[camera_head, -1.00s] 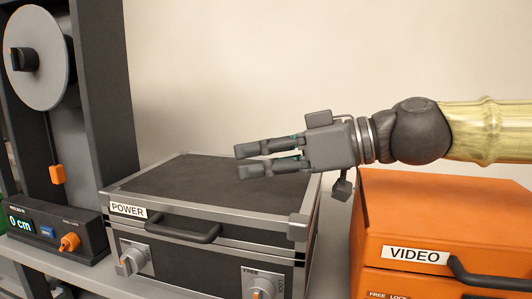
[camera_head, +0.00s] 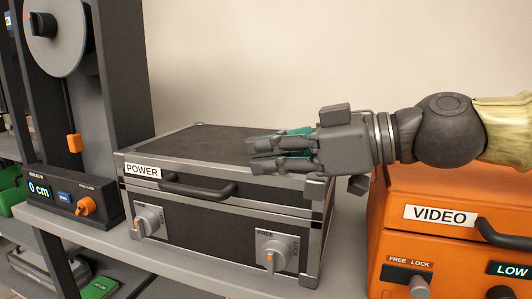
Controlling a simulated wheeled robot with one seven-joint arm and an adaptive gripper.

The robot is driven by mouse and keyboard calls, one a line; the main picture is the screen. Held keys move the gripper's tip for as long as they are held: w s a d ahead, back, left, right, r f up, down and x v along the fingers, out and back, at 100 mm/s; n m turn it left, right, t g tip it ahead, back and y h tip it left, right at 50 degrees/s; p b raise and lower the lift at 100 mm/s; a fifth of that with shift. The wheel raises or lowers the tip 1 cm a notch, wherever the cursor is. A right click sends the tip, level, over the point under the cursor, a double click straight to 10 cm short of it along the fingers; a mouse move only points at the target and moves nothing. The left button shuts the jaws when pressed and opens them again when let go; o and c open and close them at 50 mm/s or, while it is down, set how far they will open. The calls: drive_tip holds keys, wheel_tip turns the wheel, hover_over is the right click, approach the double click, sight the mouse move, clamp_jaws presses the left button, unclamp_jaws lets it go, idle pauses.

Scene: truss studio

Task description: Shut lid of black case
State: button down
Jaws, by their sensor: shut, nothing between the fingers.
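The black case (camera_head: 205,225) stands on the grey shelf, with silver edges, a POWER label and a black front handle (camera_head: 198,189). Its lid (camera_head: 195,141) is down on the body, with a thin gap or seam line along the front and right side; I cannot tell if it is fully seated. Two latch knobs, left (camera_head: 148,220) and right (camera_head: 273,252), are on the front. My gripper (camera_head: 252,157) is shut and empty, pointing left, over the right part of the lid. I cannot tell whether it touches the lid.
An orange case (camera_head: 450,225) marked VIDEO stands to the right, under my arm. A device (camera_head: 72,197) with a 0 cm display and a tall dark frame with a grey disc stand at left. The shelf front edge (camera_head: 200,272) is clear.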

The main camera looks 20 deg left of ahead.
drive_tip(key=shift+s+f, duration=0.1)
drive_tip(key=shift+f, duration=0.25)
wheel_tip(320, 180, up, 11)
drive_tip(key=shift+f, duration=0.2)
